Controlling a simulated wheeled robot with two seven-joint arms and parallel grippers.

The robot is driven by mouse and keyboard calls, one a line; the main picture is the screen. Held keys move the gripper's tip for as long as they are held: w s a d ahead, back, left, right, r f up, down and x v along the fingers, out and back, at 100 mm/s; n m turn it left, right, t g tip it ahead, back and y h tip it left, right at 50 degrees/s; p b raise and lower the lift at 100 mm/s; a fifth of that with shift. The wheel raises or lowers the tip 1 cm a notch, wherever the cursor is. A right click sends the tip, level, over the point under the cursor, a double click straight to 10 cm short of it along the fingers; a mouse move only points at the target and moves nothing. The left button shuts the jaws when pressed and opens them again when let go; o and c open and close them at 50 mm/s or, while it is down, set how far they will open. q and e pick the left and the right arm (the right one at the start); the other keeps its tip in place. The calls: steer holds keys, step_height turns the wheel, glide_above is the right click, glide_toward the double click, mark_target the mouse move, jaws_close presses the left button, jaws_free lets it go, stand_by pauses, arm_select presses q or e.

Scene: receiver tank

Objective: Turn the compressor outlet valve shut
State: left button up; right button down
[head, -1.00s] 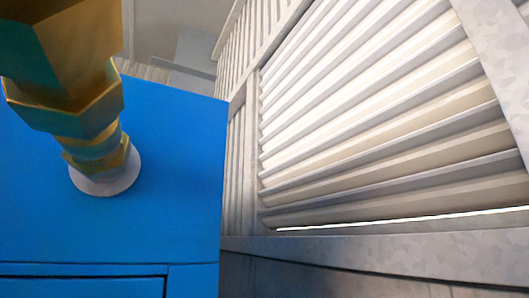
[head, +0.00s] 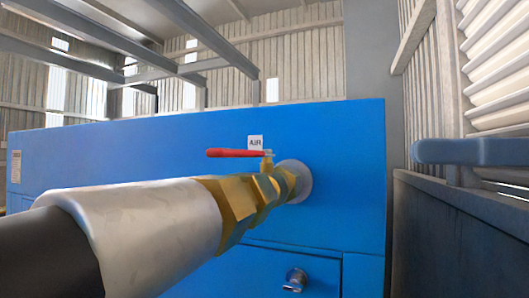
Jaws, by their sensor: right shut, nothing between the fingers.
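The compressor outlet valve shows as a red lever handle (head: 235,153) on a short brass stem above the brass fittings (head: 245,203). The lever points left from its stem and lies about level. I cannot tell its exact angle to the pipe. The fittings come out of a round pale flange on the blue compressor cabinet (head: 345,150). My left gripper is not in view.
A thick hose with a pale metal sleeve (head: 150,230) fills the lower left, close to me. An AIR label (head: 255,142) is above the lever. A silver latch (head: 295,280) is on the cabinet's lower panel. A louvred wall (head: 495,80) stands at the right.

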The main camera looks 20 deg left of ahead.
steer(key=p, duration=0.1)
glide_toward(244, 156)
steer(key=a, duration=0.2)
steer(key=a+p, duration=0.1)
steer(key=a, duration=0.1)
steer(key=a+p, duration=0.1)
steer(key=a, duration=0.1)
steer(key=shift+s+r, duration=0.15)
steer(key=shift+r, duration=0.2)
steer(key=shift+w+a+f+p, duration=0.15)
steer(key=shift+w+a+p, duration=0.1)
steer(key=shift+a+p, duration=0.15)
steer(key=shift+w+f, duration=0.1)
steer(key=shift+w, duration=0.05)
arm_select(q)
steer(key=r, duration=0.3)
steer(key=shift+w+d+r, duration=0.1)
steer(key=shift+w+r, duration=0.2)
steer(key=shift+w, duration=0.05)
